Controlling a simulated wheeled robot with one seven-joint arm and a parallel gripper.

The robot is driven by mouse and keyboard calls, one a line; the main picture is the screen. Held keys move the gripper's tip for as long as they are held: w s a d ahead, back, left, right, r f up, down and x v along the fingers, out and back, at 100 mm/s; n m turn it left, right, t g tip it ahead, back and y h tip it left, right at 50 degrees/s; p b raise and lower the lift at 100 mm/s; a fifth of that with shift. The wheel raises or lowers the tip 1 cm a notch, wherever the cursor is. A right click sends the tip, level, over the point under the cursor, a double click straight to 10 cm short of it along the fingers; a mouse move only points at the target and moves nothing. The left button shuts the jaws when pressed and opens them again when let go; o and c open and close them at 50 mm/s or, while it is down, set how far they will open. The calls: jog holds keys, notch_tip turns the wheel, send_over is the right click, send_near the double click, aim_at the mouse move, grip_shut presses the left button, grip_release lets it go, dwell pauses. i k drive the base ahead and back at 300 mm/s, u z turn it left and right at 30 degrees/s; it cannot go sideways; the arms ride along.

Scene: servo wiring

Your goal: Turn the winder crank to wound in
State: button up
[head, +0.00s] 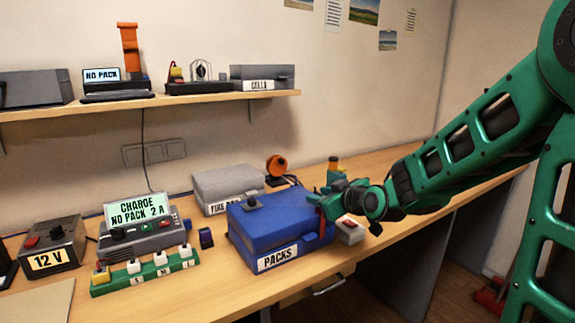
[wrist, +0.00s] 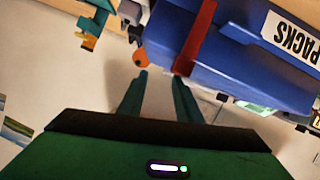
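An orange round reel (head: 277,165) on a dark stand, which looks like the winder, is at the back of the bench behind the blue PACKS case. In the wrist view an orange piece (wrist: 141,58), probably the same reel, shows just beyond the fingertips. I cannot make out its crank or the crank's position. My gripper (head: 314,197) is at the right end of the blue case, in front of and to the right of the reel. In the wrist view my gripper (wrist: 161,76) has its two fingers apart with nothing seen between them.
The blue PACKS case (head: 280,223) is close beside my gripper. A grey case (head: 226,186) is to the left. The bench's far right is clear.

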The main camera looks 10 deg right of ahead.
aim_at(276, 165)
jog(key=i, duration=1)
